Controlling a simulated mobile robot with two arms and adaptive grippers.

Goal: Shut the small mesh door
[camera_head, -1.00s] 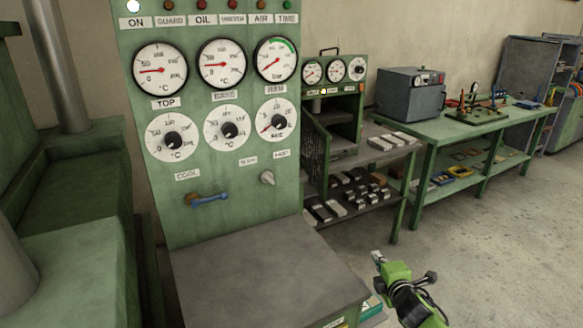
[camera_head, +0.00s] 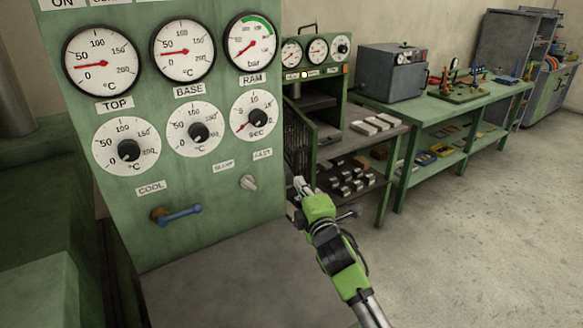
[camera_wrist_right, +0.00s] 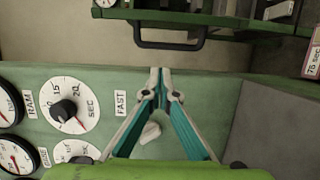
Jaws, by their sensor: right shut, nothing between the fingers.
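The small mesh door (camera_head: 297,140) is a dark mesh panel with a green frame. It stands open at the left side of the small green machine (camera_head: 345,105), swung out toward me, with the machine's opening uncovered. My right gripper (camera_head: 299,184) is shut and empty, in front of the machine and just below the door in the picture. I cannot tell whether it touches the door. In the right wrist view, the closed fingertips (camera_wrist_right: 160,72) show before the gauge panel, below a dark handle (camera_wrist_right: 170,44) on a green bar. My left gripper is out of view.
The large green gauge panel (camera_head: 225,170) stands close on the left, with a grey top (camera_head: 230,285) before it. Metal blocks (camera_head: 350,180) lie on the shelf under the machine. A green workbench (camera_head: 430,105) stands to the right. The floor at right is clear.

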